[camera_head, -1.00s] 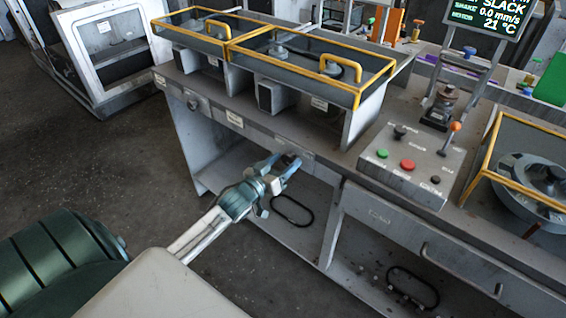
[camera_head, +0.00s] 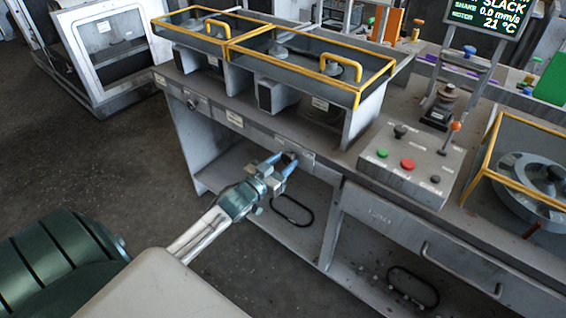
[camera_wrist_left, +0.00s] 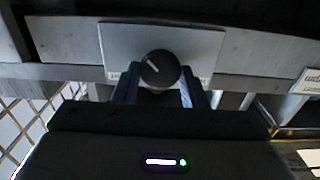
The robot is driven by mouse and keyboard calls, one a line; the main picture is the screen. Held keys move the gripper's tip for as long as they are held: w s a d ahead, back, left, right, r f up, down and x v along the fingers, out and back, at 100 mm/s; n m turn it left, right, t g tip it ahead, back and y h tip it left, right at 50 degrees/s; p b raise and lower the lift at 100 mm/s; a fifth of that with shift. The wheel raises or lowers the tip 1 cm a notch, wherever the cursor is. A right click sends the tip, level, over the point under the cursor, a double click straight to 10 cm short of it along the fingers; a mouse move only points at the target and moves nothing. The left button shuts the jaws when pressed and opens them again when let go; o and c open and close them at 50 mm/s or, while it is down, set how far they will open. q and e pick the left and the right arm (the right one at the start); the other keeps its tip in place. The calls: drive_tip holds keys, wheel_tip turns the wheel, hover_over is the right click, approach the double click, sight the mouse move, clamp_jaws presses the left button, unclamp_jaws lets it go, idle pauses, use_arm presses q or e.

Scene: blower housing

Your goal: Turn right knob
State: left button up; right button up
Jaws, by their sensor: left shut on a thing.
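The right knob (camera_wrist_left: 159,68) is round and dark, with a white pointer line tilted to the upper left. It sits on a pale plate on the bench's front panel. My left gripper (camera_wrist_left: 160,92) has its two blue-grey fingers on either side of the knob and is shut on it. In the head view my left gripper (camera_head: 284,162) reaches the front panel under the second yellow-framed bay, and its fingers partly hide the knob there. Another small knob (camera_head: 192,104) is farther left on the same panel. My right gripper is not in view.
A control box (camera_head: 405,165) with green and red buttons stands on the bench to the right. A yellow-framed guard (camera_head: 330,68) is above the panel. A drawer handle (camera_head: 460,275) sticks out at lower right. The floor at left is open.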

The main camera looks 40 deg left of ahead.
use_arm(q)
drive_tip(key=shift+m, duration=0.5)
drive_tip(key=shift+m+b, duration=0.3)
drive_tip(key=shift+m, duration=1.1)
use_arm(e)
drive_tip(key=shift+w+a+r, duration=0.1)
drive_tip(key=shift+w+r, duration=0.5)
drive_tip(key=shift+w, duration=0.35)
use_arm(q)
drive_tip(key=shift+m, duration=0.4)
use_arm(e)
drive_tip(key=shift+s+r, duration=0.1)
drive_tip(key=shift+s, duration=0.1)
